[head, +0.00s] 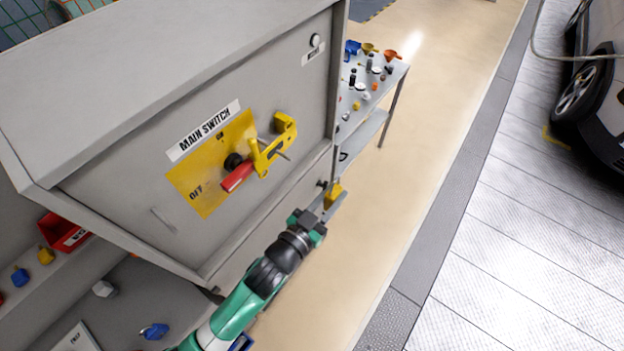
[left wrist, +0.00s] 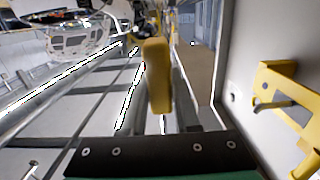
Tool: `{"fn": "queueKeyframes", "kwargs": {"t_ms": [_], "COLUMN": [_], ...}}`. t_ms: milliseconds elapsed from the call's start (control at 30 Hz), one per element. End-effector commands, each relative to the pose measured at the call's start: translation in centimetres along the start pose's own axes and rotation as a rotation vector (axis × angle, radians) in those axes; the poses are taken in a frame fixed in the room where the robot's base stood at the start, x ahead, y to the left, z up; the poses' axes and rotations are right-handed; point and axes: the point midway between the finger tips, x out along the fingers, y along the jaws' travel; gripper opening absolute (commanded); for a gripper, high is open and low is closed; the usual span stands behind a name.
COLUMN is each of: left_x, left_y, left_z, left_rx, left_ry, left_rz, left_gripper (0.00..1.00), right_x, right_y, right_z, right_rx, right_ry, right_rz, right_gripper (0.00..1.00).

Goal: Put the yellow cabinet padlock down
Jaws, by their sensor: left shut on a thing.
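The yellow padlock (head: 333,193) is held in my left gripper (head: 330,205), in front of the lower right edge of the grey cabinet. In the left wrist view the padlock (left wrist: 156,78) stands out between the two fingers of the shut gripper (left wrist: 162,105). The fingers hide part of it. The padlock is off the cabinet and appears to hang in the air. My right gripper is in neither view.
The grey cabinet (head: 110,190) carries a main switch with a red handle (head: 237,177) and a yellow bracket (head: 274,147). A side table (head: 398,72) with funnels, bottles and caps stands behind it. A red bin (head: 62,233) is at lower left. A car (head: 590,100) is at right.

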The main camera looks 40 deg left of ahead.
Motion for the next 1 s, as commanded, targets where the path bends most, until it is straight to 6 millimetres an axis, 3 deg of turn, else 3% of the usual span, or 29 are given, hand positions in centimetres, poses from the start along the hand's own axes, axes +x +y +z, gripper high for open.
{"fn": "queueKeyframes", "kwargs": {"t_ms": [100, 233, 733, 867, 1000], "left_x": [0.1, 0.0, -0.4, -2.8, -7.2], "left_y": [2.1, 3.5, 3.4, 1.2, -1.6], "left_z": [0.4, 0.3, 0.1, 1.4, 3.1], "left_rx": [0.0, -0.001, 0.001, 0.011, 0.012], "left_ry": [0.007, 0.004, 0.0, -0.011, -0.013], "left_rz": [0.005, 0.0, -0.006, -0.005, -0.007], "left_gripper": [0.0, 0.0, 0.0, 0.0, 0.0], "right_x": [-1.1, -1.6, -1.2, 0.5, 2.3], "right_y": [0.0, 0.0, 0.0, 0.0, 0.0], "right_z": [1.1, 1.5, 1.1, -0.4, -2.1], "right_rx": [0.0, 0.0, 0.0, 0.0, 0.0], "right_ry": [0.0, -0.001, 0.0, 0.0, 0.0], "right_rz": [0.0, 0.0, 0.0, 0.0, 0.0], "right_gripper": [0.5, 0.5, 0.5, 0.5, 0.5]}}
